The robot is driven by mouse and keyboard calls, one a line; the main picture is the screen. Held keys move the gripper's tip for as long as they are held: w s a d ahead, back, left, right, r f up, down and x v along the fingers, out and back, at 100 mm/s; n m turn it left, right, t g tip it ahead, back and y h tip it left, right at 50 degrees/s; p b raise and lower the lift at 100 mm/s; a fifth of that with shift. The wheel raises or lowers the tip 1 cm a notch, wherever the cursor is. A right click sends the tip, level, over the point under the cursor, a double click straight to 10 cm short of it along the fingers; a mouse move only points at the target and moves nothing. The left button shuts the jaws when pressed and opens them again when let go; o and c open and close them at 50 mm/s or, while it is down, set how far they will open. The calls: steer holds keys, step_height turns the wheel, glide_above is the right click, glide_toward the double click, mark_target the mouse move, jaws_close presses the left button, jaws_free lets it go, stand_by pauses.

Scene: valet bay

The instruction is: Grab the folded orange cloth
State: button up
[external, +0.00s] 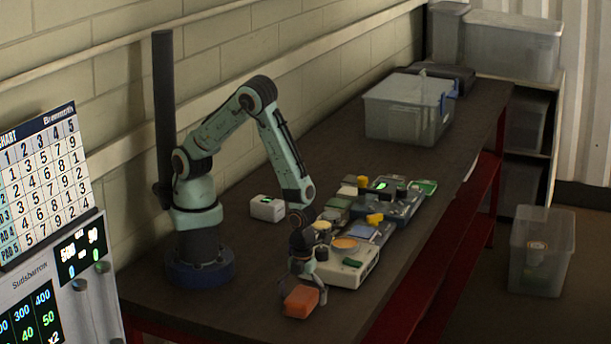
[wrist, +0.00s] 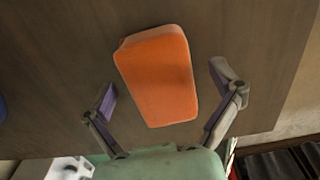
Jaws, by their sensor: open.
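The folded orange cloth (external: 301,301) lies on the dark bench top near its front edge in the external view. In the wrist view the cloth (wrist: 158,78) is a thick rounded block, slightly tilted in the picture. My gripper (external: 302,272) is just above and beside the cloth in the external view. In the wrist view its two fingers (wrist: 164,85) are spread apart, one to each side of the cloth's lower part, with gaps on both sides. The gripper is open and holds nothing.
A pale device (external: 346,266) with a round orange-yellow top stands right beside my gripper. Several small devices (external: 396,200) crowd the bench behind it. A white box (external: 267,208) and a clear bin (external: 405,110) stand farther back. Bare bench (external: 230,315) lies left of the cloth.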

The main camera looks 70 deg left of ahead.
steer(key=c, duration=1.1)
steer(key=shift+c, duration=0.2)
